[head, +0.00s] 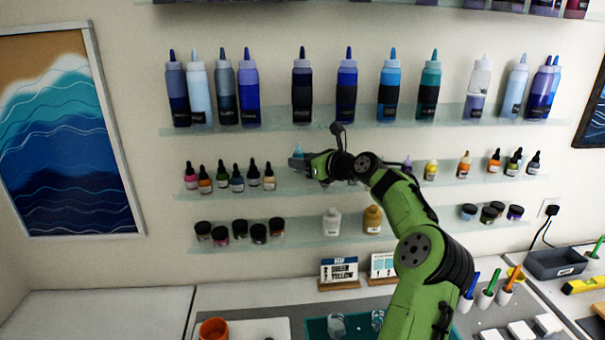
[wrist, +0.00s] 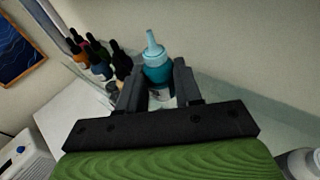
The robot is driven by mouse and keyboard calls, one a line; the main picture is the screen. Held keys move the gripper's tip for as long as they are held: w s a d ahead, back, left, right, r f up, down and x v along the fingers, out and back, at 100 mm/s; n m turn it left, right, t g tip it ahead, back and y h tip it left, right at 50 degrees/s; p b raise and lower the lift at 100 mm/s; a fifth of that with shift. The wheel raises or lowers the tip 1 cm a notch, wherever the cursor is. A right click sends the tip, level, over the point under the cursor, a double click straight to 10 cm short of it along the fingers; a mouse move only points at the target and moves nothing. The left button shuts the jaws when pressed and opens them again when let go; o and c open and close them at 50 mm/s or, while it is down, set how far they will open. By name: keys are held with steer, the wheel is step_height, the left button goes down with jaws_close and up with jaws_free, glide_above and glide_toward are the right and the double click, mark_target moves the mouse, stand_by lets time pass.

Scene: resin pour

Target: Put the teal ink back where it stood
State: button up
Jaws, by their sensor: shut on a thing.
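The teal ink (wrist: 157,72) is a small bottle with a light-blue nozzle cap and a white label low on its body. My gripper (wrist: 158,82) is shut on it, one finger on each side, with the nozzle pointing up. In the head view my gripper (head: 303,162) is at the middle glass shelf (head: 285,186), right of the left group of ink bottles. The ink's light-blue tip (head: 298,150) shows just above the gripper there. The arm hides part of the shelf. I cannot tell whether the bottle's base touches the shelf.
Dark-capped ink bottles (head: 237,179) stand close on the left, also in the wrist view (wrist: 96,56). More bottles (head: 431,170) stand to the right. Large bottles (head: 347,90) line the shelf above; jars (head: 258,233) and two bottles (head: 332,221) stand on the shelf below.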

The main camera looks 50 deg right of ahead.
steer(key=shift+s+f, duration=0.15)
steer(key=shift+f, duration=0.4)
steer(key=f, duration=0.3)
steer(key=shift+w+f, duration=0.2)
steer(key=shift+f, duration=0.1)
steer(key=shift+d, duration=0.15)
steer(key=shift+f, duration=0.2)
steer(key=o, duration=0.7)
steer(key=shift+o, duration=0.2)
steer(key=shift+r, duration=0.15)
steer(key=b+v, duration=0.1)
steer(key=v, duration=1.1)
